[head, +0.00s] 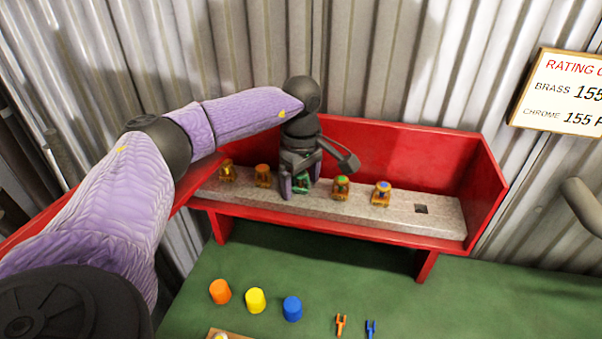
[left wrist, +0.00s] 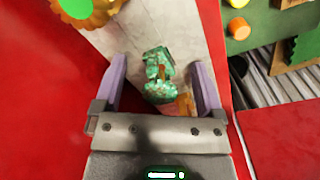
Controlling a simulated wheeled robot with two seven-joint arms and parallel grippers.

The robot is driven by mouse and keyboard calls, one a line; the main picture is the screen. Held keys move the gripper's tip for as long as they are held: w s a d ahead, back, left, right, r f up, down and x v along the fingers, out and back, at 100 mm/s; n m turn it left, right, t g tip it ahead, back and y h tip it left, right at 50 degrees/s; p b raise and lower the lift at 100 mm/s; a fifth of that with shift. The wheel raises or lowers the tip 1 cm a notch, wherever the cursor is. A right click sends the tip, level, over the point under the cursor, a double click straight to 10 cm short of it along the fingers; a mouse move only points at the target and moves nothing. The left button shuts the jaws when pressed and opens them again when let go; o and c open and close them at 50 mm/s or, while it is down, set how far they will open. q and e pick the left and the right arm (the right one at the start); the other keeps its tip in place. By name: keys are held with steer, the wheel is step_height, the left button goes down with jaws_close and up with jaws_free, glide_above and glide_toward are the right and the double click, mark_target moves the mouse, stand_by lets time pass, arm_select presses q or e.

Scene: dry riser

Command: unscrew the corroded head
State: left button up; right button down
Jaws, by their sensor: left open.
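The corroded head (head: 302,184) is green and sits in a row of heads on the grey ledge of the red shelf. In the left wrist view the corroded head (left wrist: 157,72) stands between the two fingers, with a gap on each side. My left gripper (head: 300,178) is open, pointing down over it and partly hiding it in the head view. The fingers of my left gripper (left wrist: 160,70) are spread and hold nothing. My right gripper is not in view.
A square hole (head: 421,209) lies at the ledge's right. Orange, yellow and blue caps (head: 255,300) and small forks (head: 341,325) lie on the green surface (head: 400,305) below.

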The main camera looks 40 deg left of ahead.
arm_select(q)
jaws_close()
steer(key=n+p, duration=0.1)
steer(key=n, duration=0.1)
steer(key=n+p, duration=0.1)
steer(key=shift+r+n+p, duration=0.35)
steer(key=shift+n+p, duration=0.05)
steer(key=shift+f+n, duration=0.1)
steer(key=shift+n, duration=0.5)
steer(key=shift+f+n, duration=0.15)
steer(key=shift+n, duration=0.25)
